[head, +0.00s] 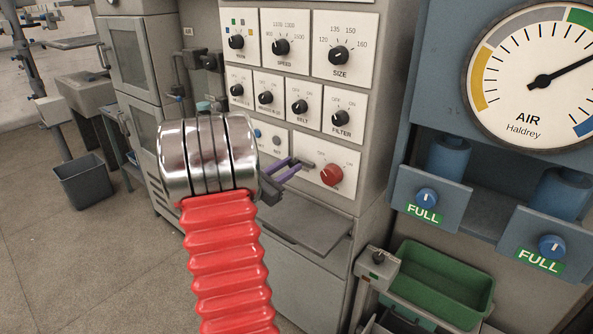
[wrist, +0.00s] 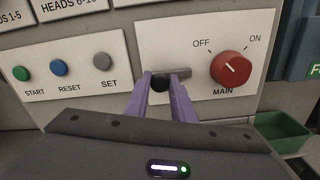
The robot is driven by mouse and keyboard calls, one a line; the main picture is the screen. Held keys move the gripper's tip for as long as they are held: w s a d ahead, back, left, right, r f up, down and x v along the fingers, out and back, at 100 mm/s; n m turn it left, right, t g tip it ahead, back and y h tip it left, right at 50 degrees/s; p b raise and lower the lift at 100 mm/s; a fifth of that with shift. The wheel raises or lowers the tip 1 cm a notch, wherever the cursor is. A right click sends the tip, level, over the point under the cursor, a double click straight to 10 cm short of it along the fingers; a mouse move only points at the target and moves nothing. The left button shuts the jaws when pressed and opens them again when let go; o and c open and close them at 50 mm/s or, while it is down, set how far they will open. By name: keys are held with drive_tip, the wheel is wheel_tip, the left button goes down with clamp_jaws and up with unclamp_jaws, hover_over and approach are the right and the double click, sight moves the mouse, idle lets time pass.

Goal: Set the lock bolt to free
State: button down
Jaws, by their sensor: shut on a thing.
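The lock bolt is a short grey bar (wrist: 181,73) with a black ball knob (wrist: 161,83), on the white MAIN panel in the wrist view. It lies level, its right end pointing at the red MAIN switch (wrist: 231,68), with a small gap visible between them. The switch's white mark leans up and left, towards OFF. My gripper (wrist: 159,89) has purple fingers shut on the black knob. In the head view my gripper (head: 285,171) reaches the panel left of the red switch (head: 332,175); the knob is hard to make out there.
Green START (wrist: 23,74), blue RESET (wrist: 58,67) and grey SET (wrist: 102,62) buttons sit left of the bolt. A grey shelf (head: 310,228) juts out below the panel. A green bin (head: 440,285) stands lower right, below the air gauge (head: 535,77).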

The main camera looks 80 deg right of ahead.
drive_tip(key=shift+w+d, duration=0.15)
drive_tip(key=shift+w, duration=0.15)
drive_tip(key=c, duration=1.5)
unclamp_jaws()
drive_tip(key=v, duration=1.3)
drive_tip(key=shift+w+a+f, duration=0.1)
drive_tip(key=shift+w+a, duration=0.1)
drive_tip(key=shift+a, duration=0.15)
